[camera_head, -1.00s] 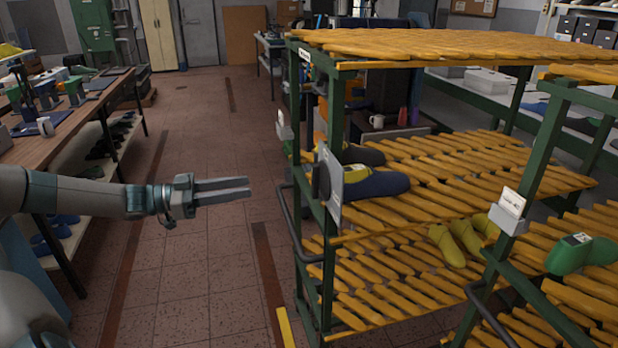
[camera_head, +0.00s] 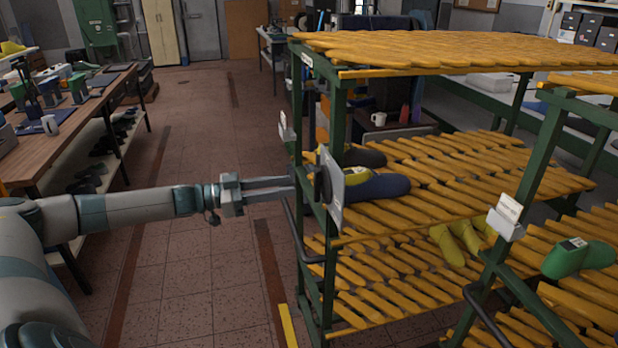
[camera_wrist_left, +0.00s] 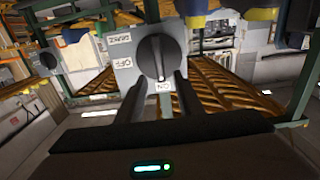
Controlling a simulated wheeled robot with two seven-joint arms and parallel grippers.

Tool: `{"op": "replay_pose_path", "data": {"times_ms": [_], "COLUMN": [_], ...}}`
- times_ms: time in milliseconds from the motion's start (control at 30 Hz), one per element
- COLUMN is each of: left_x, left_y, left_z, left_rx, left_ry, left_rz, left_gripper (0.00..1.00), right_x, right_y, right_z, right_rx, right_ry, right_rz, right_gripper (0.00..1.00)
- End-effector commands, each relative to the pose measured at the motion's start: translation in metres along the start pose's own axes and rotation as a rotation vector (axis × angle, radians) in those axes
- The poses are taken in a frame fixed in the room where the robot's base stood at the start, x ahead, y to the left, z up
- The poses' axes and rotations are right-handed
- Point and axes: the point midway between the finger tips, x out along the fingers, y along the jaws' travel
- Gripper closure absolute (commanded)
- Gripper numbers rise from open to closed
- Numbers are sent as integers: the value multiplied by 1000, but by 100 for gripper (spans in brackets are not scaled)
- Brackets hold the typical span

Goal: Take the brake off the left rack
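The left rack (camera_head: 327,262) has a green frame and slatted orange shelves. A grey brake plate (camera_head: 334,192) with a dark round knob sits on its near left post. In the left wrist view the black knob (camera_wrist_left: 158,58) stands on the plate (camera_wrist_left: 125,77), with OFF at its left and ON below it. The knob's white mark points down at ON. My left gripper (camera_head: 293,187) is level with the knob, its fingers pointing at it. In the wrist view its fingers (camera_wrist_left: 158,90) are apart at either side of the knob's lower part; contact is unclear. My right gripper is out of view.
A black handle bar (camera_head: 297,235) juts from the rack just below my left gripper. Dark and yellow shoe lasts (camera_head: 383,187) lie on the middle shelf. A second rack (camera_head: 530,170) stands at the right. The aisle floor (camera_head: 190,120) is clear.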

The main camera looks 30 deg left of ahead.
Motion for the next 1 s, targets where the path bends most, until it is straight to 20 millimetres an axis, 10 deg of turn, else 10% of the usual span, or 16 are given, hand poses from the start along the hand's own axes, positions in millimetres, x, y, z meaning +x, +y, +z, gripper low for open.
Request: {"op": "replay_pose_path", "data": {"times_ms": [500, 933, 1000], "left_x": [68, 75, 75], "left_y": [0, 0, 0], "left_z": [-3, -1, -1], "left_rx": [0, 1, 1], "left_ry": [2, 0, 0], "left_rz": [0, 1, 1], "left_gripper": [66, 66, 78], "right_x": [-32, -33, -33], "right_y": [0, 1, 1], "right_z": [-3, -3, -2], "right_rx": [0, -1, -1], "right_ry": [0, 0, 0], "right_rz": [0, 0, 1], "right_gripper": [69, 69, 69]}}
